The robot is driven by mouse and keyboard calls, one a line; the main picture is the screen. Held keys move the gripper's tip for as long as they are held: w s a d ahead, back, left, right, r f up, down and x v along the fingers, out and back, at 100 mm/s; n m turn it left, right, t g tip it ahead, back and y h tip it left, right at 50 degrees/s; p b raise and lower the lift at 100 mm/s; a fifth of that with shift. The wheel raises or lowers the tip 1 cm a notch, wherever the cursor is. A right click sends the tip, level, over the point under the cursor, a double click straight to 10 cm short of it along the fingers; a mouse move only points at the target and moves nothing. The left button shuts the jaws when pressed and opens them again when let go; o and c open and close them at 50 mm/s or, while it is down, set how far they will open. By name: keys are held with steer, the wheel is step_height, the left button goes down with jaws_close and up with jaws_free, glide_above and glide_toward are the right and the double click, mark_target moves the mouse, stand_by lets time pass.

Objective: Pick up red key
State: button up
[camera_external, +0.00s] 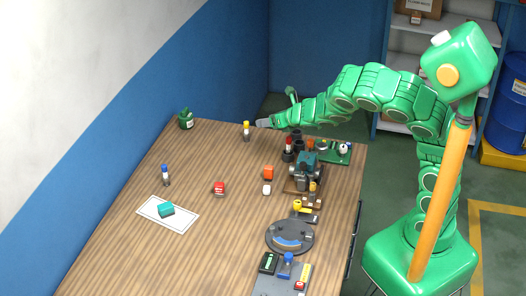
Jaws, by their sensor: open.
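No red thing is clearly shaped like a key at this size. A small red object with a pale mark (219,188) lies on the middle of the wooden table. Another red piece (289,143) stands upright among dark holders near the table's far right. My gripper (262,123) is at the table's far edge, reached out to the left from my green arm. It is open, with nothing visible between its fingers. A yellow-topped grey upright piece (246,131) stands just left of the fingertips; I cannot tell if they touch. Both red pieces are apart from my gripper.
The table (120,250) also bears an orange block (268,173), a white cube (267,189), a blue-topped piece (166,175), a teal block (166,209) on a white sheet, a dark round plate (289,237) and a teal machine (307,165). The table's left middle is mostly free.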

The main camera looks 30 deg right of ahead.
steer(key=s+a+f+n+y, duration=0.2)
steer(key=a+f+n+y, duration=0.15)
steer(key=a, duration=0.65)
steer(key=n+g+y, duration=0.3)
steer(key=n+g, duration=0.1)
steer(key=n, duration=0.2)
glide_above(221, 184)
steer(key=s+d, duration=0.1)
steer(key=d, duration=0.1)
step_height(221, 184, down, 3)
steer(key=shift+m, duration=0.25)
steer(key=shift+a+f, duration=0.2)
steer(key=shift+f, duration=2.9)
steer(key=shift+w+a+f, duration=0.1)
steer(key=shift+a+f, duration=0.05)
steer(key=shift+f, duration=0.1)
steer(key=shift+x, duration=2.3)
steer(key=shift+w+r, duration=0.1)
steer(key=shift+t, duration=0.3)
steer(key=c, duration=1)
steer(key=shift+c, duration=0.2)
